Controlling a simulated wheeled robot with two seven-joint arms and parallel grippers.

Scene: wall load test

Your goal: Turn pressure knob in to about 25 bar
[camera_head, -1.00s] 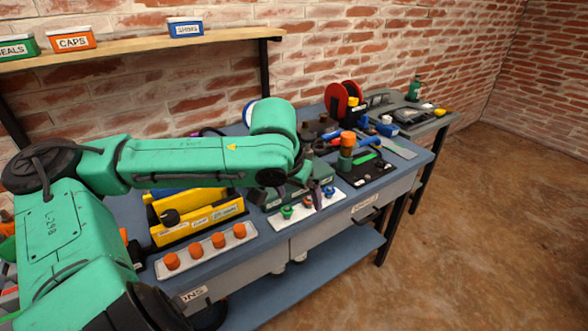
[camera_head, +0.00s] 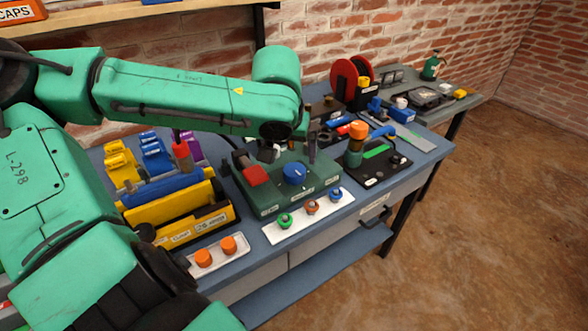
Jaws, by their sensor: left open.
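A blue round knob (camera_head: 293,173) sits on top of a dark green box (camera_head: 270,203) on the blue workbench. A red block (camera_head: 255,175) is on the same box, left of the knob. My left gripper (camera_head: 292,158) is over the back part of the box, just behind and above the blue knob. Its fingers are apart, one on each side, with nothing seen between them. I cannot tell whether a finger touches the box. Any pressure scale or reading is too small to read. My right gripper is not in view.
A white strip (camera_head: 270,233) with green, orange and blue knobs lies in front of the box. Yellow and blue holders (camera_head: 170,215) stand left. A black plate with an orange-topped cylinder (camera_head: 356,145) stands right. A red reel (camera_head: 345,80) is behind.

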